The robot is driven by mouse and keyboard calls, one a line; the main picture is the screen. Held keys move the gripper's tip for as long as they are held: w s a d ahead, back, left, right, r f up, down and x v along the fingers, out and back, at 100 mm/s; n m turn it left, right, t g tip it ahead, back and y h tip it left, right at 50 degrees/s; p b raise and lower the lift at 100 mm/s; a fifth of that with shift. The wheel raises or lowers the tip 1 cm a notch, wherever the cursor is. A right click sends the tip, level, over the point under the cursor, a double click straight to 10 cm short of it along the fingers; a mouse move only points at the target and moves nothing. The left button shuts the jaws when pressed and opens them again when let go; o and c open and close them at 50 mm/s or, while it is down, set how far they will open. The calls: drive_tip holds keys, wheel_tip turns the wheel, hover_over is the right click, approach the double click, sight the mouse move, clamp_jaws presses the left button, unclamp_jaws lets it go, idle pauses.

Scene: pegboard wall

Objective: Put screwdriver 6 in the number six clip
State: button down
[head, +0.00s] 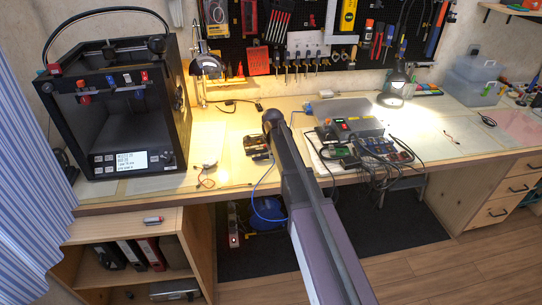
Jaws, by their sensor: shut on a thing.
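A row of small hand tools, which look like screwdrivers (297,68), hangs below a pale plate (308,42) on the black pegboard in the head view. Numbers on the tools or clips are too small to read, so I cannot tell which is screwdriver 6 or the number six clip. My arm reaches from the bottom middle up to the front part of the workbench.
The workbench (440,125) carries a black 3D printer (125,110) at left, a grey box (343,112) with wired boards at middle, a lit lamp (397,80), and clear bins (472,82) at right.

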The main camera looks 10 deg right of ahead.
drive_tip(key=shift+f, duration=0.15)
drive_tip(key=c, duration=0.8)
unclamp_jaws()
wheel_tip(320, 180, up, 12)
drive_tip(key=s+p, duration=0.2)
drive_tip(key=p, duration=0.9)
drive_tip(key=shift+s+p, duration=0.15)
drive_tip(key=shift+p, duration=0.25)
drive_tip(key=s+d+n+g, duration=0.2)
drive_tip(key=s+n, duration=1.6)
drive_tip(key=s, duration=0.8)
drive_tip(key=shift+s, duration=0.25)
